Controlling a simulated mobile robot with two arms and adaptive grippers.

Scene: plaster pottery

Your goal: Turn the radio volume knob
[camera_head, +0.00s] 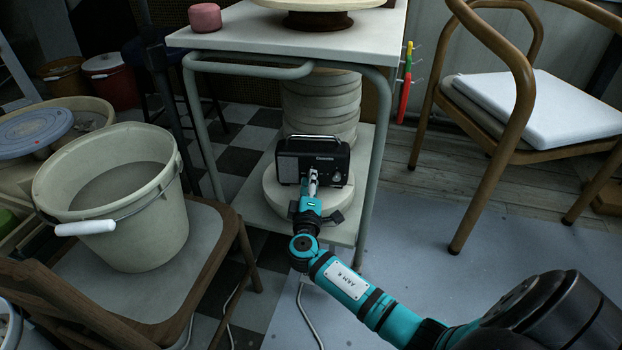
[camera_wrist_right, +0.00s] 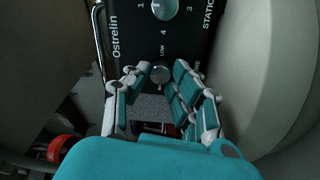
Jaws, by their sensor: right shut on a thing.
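The radio (camera_head: 288,168) is a small black box with a chrome handle, standing on a pale round plaster slab (camera_head: 272,192) on the table's lower shelf. The wrist view shows its dark front panel (camera_wrist_right: 132,30) close up, with white lettering. The fingers come from both sides of the knob. A second silver knob (camera_wrist_right: 165,8) is apart from the fingers. My left gripper is out of view.
The white table top (camera_head: 250,32) hangs over the radio, and its grey metal legs (camera_head: 369,170) stand on both sides. Stacked plaster discs (camera_head: 320,105) are behind it. A bucket (camera_head: 150,225) on a wooden chair stands left; another chair (camera_head: 520,90) is right.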

